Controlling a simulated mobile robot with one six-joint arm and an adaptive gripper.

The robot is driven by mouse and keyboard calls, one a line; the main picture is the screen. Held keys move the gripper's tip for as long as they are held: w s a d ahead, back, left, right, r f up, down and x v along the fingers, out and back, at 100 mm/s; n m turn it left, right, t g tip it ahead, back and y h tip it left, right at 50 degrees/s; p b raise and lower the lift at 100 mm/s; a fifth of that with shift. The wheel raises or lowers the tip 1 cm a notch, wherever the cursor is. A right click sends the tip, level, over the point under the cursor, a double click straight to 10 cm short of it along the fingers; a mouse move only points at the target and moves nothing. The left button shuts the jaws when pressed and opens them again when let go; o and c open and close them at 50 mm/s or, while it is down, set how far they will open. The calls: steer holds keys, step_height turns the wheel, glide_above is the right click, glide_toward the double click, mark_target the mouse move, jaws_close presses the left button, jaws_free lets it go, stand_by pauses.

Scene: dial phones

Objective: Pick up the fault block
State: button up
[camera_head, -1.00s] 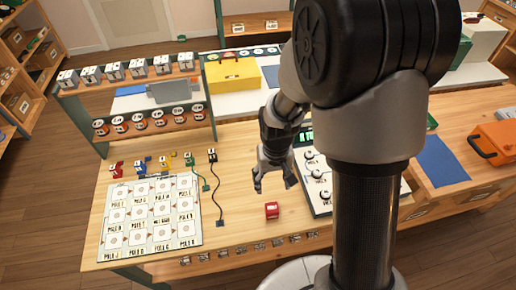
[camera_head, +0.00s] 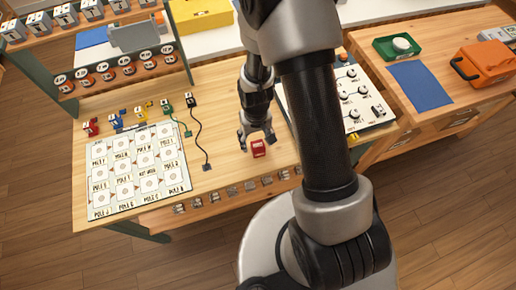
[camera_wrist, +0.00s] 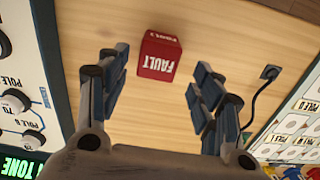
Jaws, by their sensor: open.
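The fault block is a small red block (camera_head: 259,148) near the front edge of the wooden table. In the wrist view the red block (camera_wrist: 159,55) shows white "FAULT" lettering, upside down. My gripper (camera_head: 258,143) is open and hangs just above and behind the block in the head view. In the wrist view my gripper's fingers (camera_wrist: 157,85) are spread to either side, with the block beyond them and between their lines. The block stands apart from the fingers, as far as I can tell.
A white board of printed pole squares (camera_head: 137,170) lies to the left. A black cord (camera_head: 197,135) runs between it and the block. A panel with dials (camera_head: 350,100) stands to the right. Small labelled parts (camera_head: 225,189) line the table's front edge.

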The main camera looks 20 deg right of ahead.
mark_target(258, 145)
steer(key=f, duration=0.2)
steer(key=s+f+b, duration=0.1)
steer(key=f, duration=0.1)
steer(key=shift+d, duration=0.2)
steer(key=shift+w+f+b, duration=0.1)
steer(key=shift+f+b, duration=0.2)
steer(key=shift+f, duration=0.15)
steer(key=shift+r, duration=0.1)
steer(key=c, duration=1.2)
steer(key=shift+o, duration=0.2)
steer(key=shift+r, duration=0.1)
